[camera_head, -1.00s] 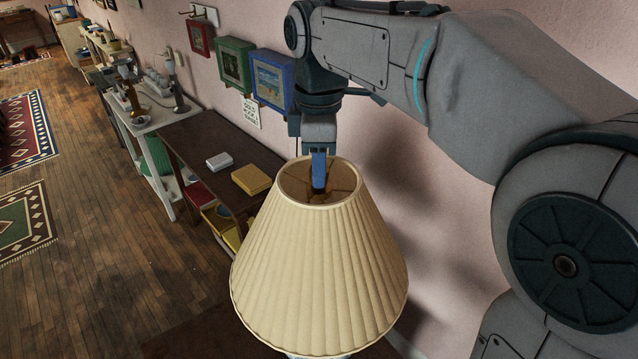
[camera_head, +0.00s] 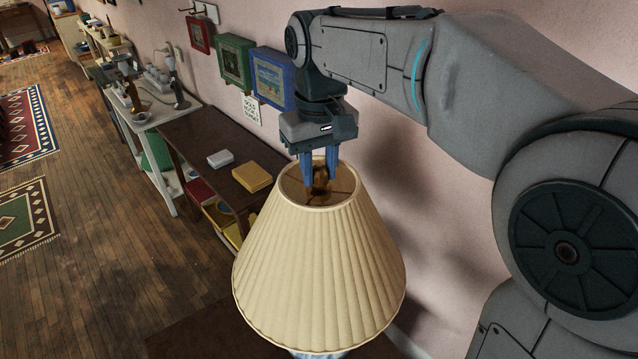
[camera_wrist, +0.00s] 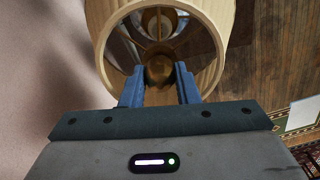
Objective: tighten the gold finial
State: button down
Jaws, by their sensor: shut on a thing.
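A pleated cream lampshade (camera_head: 318,265) stands upright in the foreground of the head view, and its open top rim also shows in the wrist view (camera_wrist: 107,43). The gold finial (camera_head: 319,174) sits at the middle of the shade's top opening. It shows as a round brassy knob in the wrist view (camera_wrist: 159,71). My gripper (camera_head: 320,182) points down into the opening, with its two blue fingers on either side of the finial, shut on it. In the wrist view, the fingertips (camera_wrist: 160,74) flank the knob. The finial's lower part is hidden.
The pink wall with framed pictures (camera_head: 272,80) lies close behind my arm. A dark shelf (camera_head: 205,135) with a yellow box (camera_head: 252,177) and a white box (camera_head: 220,159) stands left of the shade. The wooden floor (camera_head: 110,275) at left is open.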

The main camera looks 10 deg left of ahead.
jog(key=m, duration=0.4)
jog(key=m+p, duration=0.1)
jog(key=m, duration=0.2)
jog(key=shift+m, duration=0.3)
jog(key=m, duration=0.8)
jog(key=shift+p, duration=0.3)
jog(key=c, duration=1.2)
grip_release()
